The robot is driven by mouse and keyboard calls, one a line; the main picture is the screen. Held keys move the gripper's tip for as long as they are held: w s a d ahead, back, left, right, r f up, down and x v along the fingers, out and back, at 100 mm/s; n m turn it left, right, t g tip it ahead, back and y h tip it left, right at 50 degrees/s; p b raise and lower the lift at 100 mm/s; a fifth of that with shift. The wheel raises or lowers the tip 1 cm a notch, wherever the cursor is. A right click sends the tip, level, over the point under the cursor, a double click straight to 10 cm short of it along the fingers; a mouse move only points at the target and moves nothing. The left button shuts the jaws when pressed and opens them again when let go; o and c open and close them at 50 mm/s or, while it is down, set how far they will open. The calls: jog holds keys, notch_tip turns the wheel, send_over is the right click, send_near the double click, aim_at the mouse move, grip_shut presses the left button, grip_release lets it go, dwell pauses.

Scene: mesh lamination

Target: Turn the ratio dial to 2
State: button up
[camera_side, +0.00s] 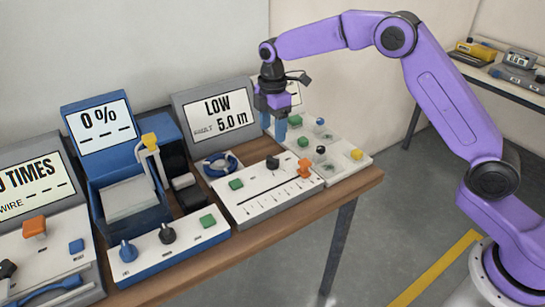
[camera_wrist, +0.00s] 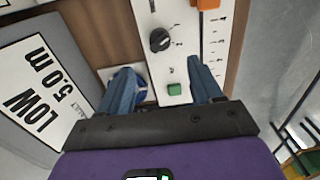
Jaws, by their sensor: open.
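No label reading "ratio" is legible, so I cannot tell which knob is the ratio dial. A black knob (camera_side: 272,162) sits on the white panel before the "LOW 5.0 m" screen; it also shows in the wrist view (camera_wrist: 159,40) beyond my fingertips. Another black knob (camera_side: 167,233) and a blue knob (camera_side: 128,251) stand on the panel of the blue machine with the "0 %" screen. Their settings are too small to read. My gripper (camera_side: 274,127) is open and empty above the bench, right of the "LOW" screen; its blue fingers show apart in the wrist view (camera_wrist: 160,68).
A white board (camera_side: 335,163) with several coloured knobs lies to the right. A yellow-topped lever (camera_side: 150,142) rises from the blue machine.

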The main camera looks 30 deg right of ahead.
aim_at(272, 157)
notch_tip(272, 157, down, 10)
jog(key=shift+f, duration=0.2)
dwell(0.3)
jog(key=c, duration=1)
jog(key=shift+m, duration=0.3)
jog(key=m, duration=0.5)
jog(key=shift+m, duration=0.3)
jog(key=m, duration=0.5)
jog(key=shift+m, duration=0.3)
